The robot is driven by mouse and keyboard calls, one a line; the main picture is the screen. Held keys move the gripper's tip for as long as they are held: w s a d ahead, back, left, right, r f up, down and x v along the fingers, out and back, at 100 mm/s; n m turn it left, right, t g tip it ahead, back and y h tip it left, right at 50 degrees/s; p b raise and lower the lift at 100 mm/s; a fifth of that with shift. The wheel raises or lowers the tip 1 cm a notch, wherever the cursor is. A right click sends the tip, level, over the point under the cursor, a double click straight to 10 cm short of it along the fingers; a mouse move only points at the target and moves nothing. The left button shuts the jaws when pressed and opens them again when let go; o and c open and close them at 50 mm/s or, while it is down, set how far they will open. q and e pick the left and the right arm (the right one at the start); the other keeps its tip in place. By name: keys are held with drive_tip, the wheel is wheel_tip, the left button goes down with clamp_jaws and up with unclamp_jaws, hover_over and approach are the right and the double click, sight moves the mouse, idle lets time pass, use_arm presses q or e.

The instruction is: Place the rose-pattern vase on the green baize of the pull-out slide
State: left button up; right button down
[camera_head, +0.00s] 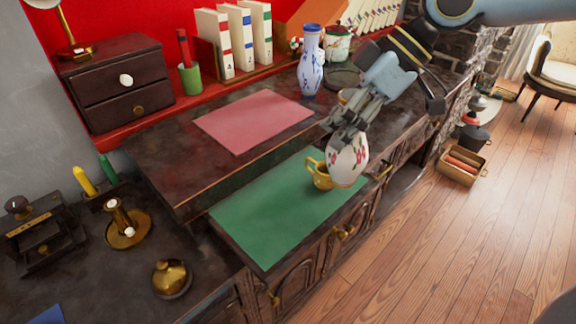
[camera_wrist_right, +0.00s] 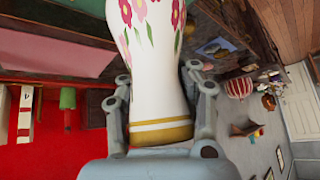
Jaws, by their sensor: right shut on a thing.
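The rose-pattern vase (camera_head: 349,162) is white with pink flowers. My right gripper (camera_head: 346,134) is shut on it, over the green baize (camera_head: 268,220) of the pull-out slide, near its right end. I cannot tell whether the vase touches the baize. In the right wrist view the vase (camera_wrist_right: 150,50) fills the middle, with a gold band, between the two fingers of my right gripper (camera_wrist_right: 160,95). The fingers hide part of the vase in the head view. My left gripper is not in view.
A yellow jug (camera_head: 319,174) stands on the baize close beside the vase, on its left. A pink mat (camera_head: 252,120) and a blue-and-white vase (camera_head: 311,62) are on the desk behind. The left part of the baize is clear. A brass bell-shaped object (camera_head: 171,277) is at front left.

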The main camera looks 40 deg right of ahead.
drive_tip(key=w+a+r+b+x, duration=0.1)
drive_tip(key=b+x, duration=0.5)
drive_tip(key=x, duration=0.9)
drive_tip(key=shift+w+a+r, duration=0.2)
drive_tip(key=shift+a, duration=0.45)
drive_tip(key=shift+f+b, duration=0.1)
drive_tip(key=shift+b, duration=0.2)
drive_tip(key=c, duration=0.7)
unclamp_jaws()
drive_tip(key=p+v, duration=0.3)
drive_tip(key=v, duration=0.9)
